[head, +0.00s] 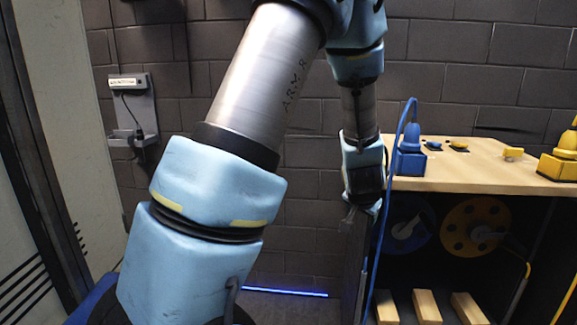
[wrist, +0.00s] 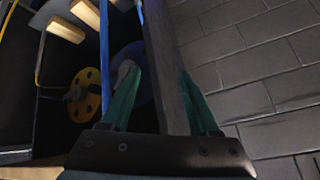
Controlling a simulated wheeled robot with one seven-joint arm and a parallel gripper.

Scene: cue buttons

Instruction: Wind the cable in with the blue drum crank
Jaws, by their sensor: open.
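The blue drum (head: 424,222) is dark blue and sits in shade under the bench top, with a light grey crank (head: 408,231) on its face. In the wrist view the blue drum (wrist: 144,88) is partly hidden behind my left finger, and its grey crank (wrist: 124,70) shows by that fingertip. The blue cable (head: 372,265) hangs over the bench edge from a blue plug (head: 409,160). My gripper (head: 360,213) is left of the bench's open front, pointing down. In the wrist view my gripper (wrist: 157,72) is open, with a dark post between its fingers.
A yellow drum (head: 462,222) with a crank is right of the blue one. Wooden blocks (head: 426,306) lie low in the cabinet. The bench top (head: 480,176) holds a yellow plug (head: 562,160) and small parts. A brick wall stands behind; a holder (head: 133,110) hangs at left.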

